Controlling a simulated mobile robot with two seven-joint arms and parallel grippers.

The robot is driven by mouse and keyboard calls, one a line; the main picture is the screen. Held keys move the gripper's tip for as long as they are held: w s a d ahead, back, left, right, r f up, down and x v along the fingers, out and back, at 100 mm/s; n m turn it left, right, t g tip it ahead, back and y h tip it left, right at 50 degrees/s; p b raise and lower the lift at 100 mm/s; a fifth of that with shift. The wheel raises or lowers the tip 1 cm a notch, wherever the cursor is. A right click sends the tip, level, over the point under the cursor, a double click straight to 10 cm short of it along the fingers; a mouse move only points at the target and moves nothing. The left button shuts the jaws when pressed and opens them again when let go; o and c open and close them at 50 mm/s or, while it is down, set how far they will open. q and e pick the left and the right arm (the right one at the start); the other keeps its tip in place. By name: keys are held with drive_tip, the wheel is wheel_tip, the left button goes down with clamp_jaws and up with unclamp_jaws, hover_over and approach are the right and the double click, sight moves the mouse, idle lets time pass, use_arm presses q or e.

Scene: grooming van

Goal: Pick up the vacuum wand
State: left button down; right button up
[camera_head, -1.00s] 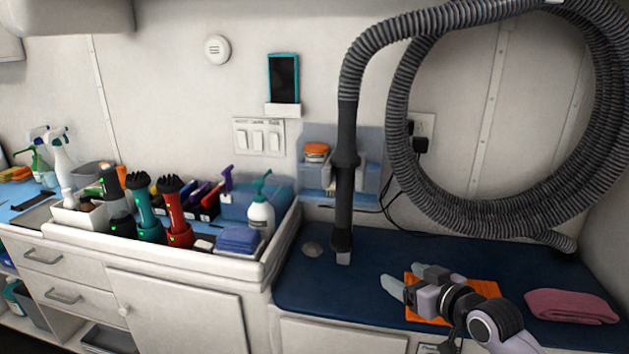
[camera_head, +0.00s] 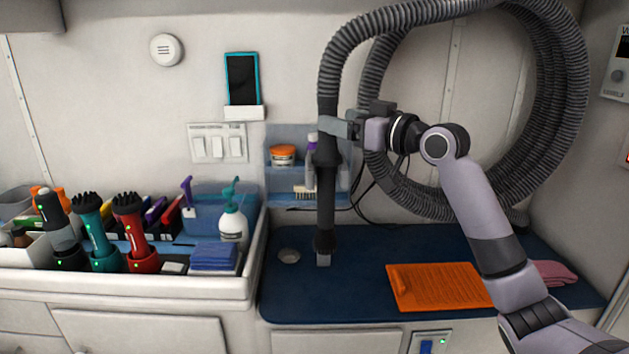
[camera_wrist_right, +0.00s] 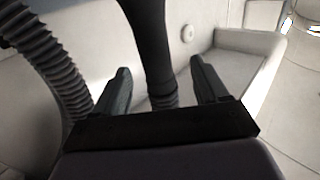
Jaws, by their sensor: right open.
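The vacuum wand (camera_head: 326,205) is a dark upright tube hanging from a ribbed grey hose, its pale tip close to the blue counter. My right gripper (camera_head: 338,127) is at the upper part of the wand, where it meets the hose. The wrist view shows the dark tube (camera_wrist_right: 150,45) between the two open fingers of my right gripper (camera_wrist_right: 165,85), with gaps on both sides. The fingers are not closed on it. My left gripper is out of view.
The hose (camera_head: 560,100) loops in a large coil on the wall. A tray at left holds red (camera_head: 130,225) and teal (camera_head: 90,230) clippers and bottles. A wall shelf (camera_head: 282,170) stands behind the wand.

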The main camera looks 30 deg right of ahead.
drive_tip(key=x, duration=0.2)
drive_tip(key=p+x, duration=0.1)
drive_tip(key=x, duration=0.2)
drive_tip(key=shift+w+d+p, duration=0.15)
drive_tip(key=shift+d+p, duration=0.05)
drive_tip(key=shift+p, duration=0.1)
drive_tip(key=shift+w+a, duration=0.2)
drive_tip(key=shift+w, duration=0.5)
drive_tip(key=c, duration=1.2)
